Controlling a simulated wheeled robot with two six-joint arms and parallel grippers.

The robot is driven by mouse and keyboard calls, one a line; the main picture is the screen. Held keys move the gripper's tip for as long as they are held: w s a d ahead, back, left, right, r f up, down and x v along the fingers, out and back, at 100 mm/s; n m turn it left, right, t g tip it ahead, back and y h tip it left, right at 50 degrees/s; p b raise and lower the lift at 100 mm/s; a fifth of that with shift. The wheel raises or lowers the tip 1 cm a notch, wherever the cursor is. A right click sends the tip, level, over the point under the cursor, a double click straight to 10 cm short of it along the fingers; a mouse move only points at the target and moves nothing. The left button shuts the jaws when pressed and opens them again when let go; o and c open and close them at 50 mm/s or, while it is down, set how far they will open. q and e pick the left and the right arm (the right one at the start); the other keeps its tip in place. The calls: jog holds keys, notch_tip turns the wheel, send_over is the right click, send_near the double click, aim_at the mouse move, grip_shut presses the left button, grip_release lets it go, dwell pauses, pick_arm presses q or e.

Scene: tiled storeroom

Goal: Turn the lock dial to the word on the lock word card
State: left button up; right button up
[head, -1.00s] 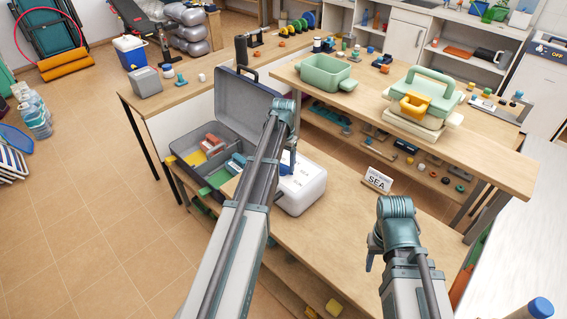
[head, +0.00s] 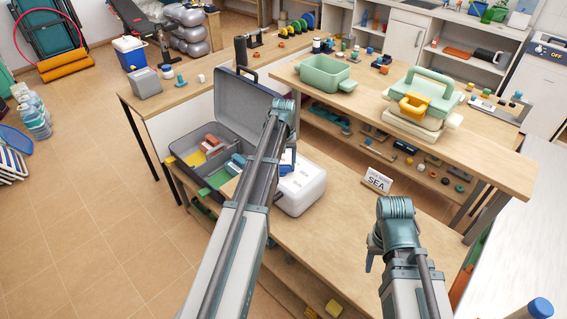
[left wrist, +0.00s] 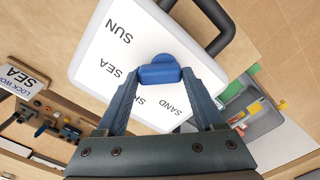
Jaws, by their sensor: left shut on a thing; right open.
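The white lock box (head: 304,194) stands on the wooden bench beside the open grey case. Its face shows in the left wrist view (left wrist: 92,62), with SUN, SEA, SAND and a partly hidden word starting with S around the blue dial knob (left wrist: 161,72). My left gripper (head: 287,160) is shut on the knob, with one finger on each side in the left wrist view (left wrist: 158,82). I cannot tell which word the knob points to. The lock word card (head: 377,179) stands upright on the bench and reads SEA. My right gripper (head: 371,262) is open and empty, above the bench front.
The open grey case (head: 246,107) with coloured compartments lies left of the box. A raised shelf (head: 480,155) behind carries a green tub (head: 325,73) and stacked green and yellow containers. Bare bench lies between the box and the card.

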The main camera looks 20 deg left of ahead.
aim_at(284, 166)
dwell(0.3)
pick_arm(q)
jog(key=o, duration=1.4)
jog(key=shift+r, duration=0.1)
notch_tip(284, 166, up, 14)
jog(key=p, duration=1.4)
jog(key=shift+f, duration=0.25)
jog(key=s+d+f+m+b, duration=0.2)
jog(key=s+d+m+b, duration=0.1)
jog(key=s+d, duration=0.5)
jog(key=s+d+f+m+b, duration=0.3)
jog(key=s+d, duration=0.5)
jog(key=d, duration=0.1)
jog(key=s+d+f+m+y+b, duration=0.1)
jog(key=s+d+f+m+b, duration=0.1)
jog(key=s+d, duration=0.7)
jog(key=shift+d+f+m+b, duration=0.25)
jog(key=shift+f+m+b, duration=0.2)
jog(key=shift+f, duration=0.25)
